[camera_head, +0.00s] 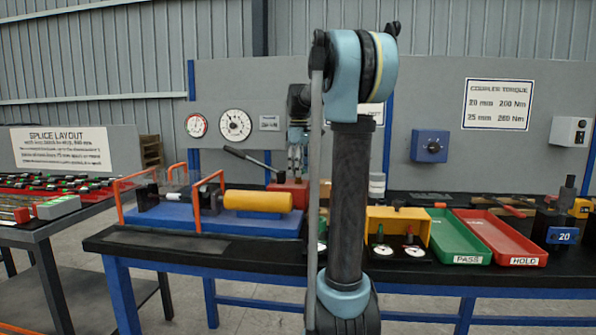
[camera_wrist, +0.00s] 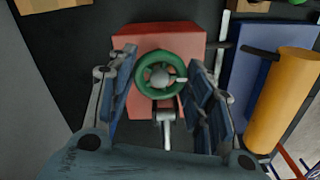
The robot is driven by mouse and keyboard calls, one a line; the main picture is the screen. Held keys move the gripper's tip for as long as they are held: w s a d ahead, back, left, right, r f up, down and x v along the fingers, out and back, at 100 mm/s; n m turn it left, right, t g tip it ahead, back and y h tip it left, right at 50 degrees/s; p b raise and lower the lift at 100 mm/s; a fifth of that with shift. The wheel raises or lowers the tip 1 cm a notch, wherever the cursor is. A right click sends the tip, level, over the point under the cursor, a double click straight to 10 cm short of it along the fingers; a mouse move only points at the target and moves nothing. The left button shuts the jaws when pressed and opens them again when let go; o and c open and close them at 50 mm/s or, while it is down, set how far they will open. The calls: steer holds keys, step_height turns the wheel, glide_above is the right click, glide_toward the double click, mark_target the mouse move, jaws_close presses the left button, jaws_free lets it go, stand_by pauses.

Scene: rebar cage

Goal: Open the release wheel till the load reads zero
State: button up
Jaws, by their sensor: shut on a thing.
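The release wheel (camera_wrist: 160,75) is a green ring with a pale hub, on top of a red pump block (camera_wrist: 187,42) in the wrist view. My gripper (camera_wrist: 167,92) points down at it, with a blue-padded finger on either side, shut on the wheel. In the head view my gripper (camera_head: 297,160) is over the red block (camera_head: 284,187), and the wheel itself cannot be made out. Two round white dials, a smaller one (camera_head: 196,125) and a larger one (camera_head: 235,125), are on the grey back panel. Their readings are too small to tell.
Left of the pump, a blue bench rig (camera_head: 230,222) carries a yellow cylinder (camera_head: 258,201) and orange frames (camera_head: 197,205). A dark pump lever (camera_head: 247,159) slopes up left. A yellow gauge stand (camera_head: 410,224), green tray (camera_head: 455,237) and red tray (camera_head: 503,238) are to the right.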

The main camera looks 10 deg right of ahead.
steer(key=shift+w+n, duration=0.1)
steer(key=shift+n, duration=0.5)
steer(key=o, duration=1)
steer(key=shift+d, duration=0.1)
steer(key=shift+o, duration=0.2)
step_height(320, 180, up, 12)
steer(key=shift+f, duration=0.1)
